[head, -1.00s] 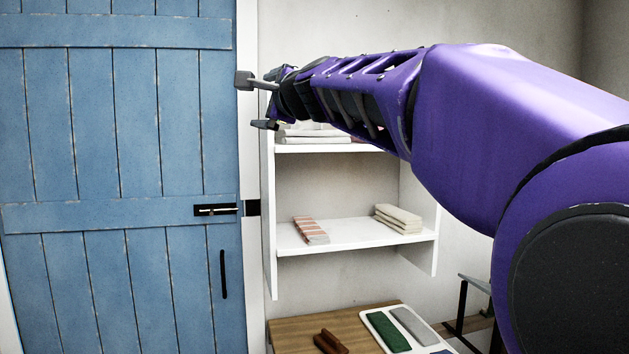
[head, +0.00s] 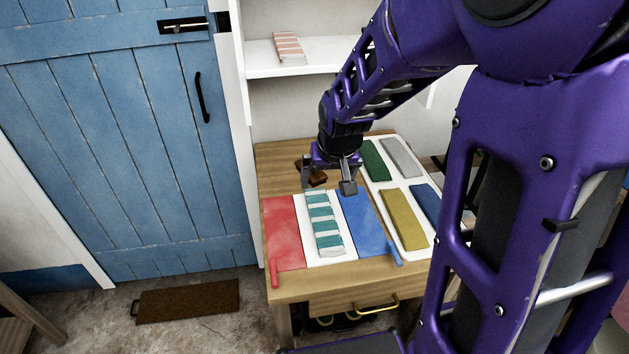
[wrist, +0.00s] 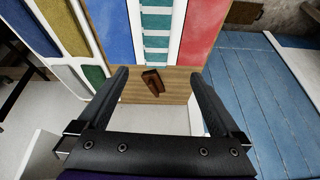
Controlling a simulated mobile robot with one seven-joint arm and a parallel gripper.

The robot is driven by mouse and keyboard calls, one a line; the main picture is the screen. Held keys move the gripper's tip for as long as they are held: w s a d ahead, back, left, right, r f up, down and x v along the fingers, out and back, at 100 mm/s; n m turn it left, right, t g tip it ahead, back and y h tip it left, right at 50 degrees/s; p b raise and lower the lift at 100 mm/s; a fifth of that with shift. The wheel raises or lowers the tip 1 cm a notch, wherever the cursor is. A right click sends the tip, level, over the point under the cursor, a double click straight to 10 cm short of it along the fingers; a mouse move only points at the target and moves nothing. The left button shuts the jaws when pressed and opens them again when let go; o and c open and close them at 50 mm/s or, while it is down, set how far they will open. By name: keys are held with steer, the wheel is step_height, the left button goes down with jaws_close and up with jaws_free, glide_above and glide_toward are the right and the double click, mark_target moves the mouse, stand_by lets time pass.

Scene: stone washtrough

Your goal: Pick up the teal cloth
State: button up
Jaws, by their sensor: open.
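The teal cloth (head: 325,226), striped teal and white and folded long, lies flat on the white panel (head: 342,251) between a red and a blue panel on the wooden table. In the wrist view the teal cloth (wrist: 157,22) is at the top middle, cut off by the frame edge. My gripper (head: 328,180) is open and empty, above the table just behind the cloth's far end. In the wrist view the open fingers of my gripper (wrist: 160,73) point toward the table, apart from the cloth.
A brown wooden object (head: 311,173) lies on the table behind the cloth, between my fingers in the wrist view. The red panel (head: 284,232) and blue panel (head: 364,226) flank the cloth. A white tray (head: 391,180) at right holds several coloured cloths. A shelf (head: 285,71) is behind.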

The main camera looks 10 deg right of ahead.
steer(key=f, duration=0.1)
steer(key=b, duration=0.2)
glide_above(324, 217)
steer(key=s, duration=0.3)
steer(key=shift+n+g, duration=0.3)
steer(key=f, duration=1.1)
steer(key=shift+w+a, duration=0.2)
steer(key=shift+w, duration=0.05)
steer(key=shift+d+b+x, duration=0.1)
steer(key=shift+b+x, duration=0.05)
steer(key=shift+x, duration=1.3)
steer(key=shift+d+b+x, duration=0.15)
steer(key=shift+x, duration=1.25)
steer(key=c, duration=1.2)
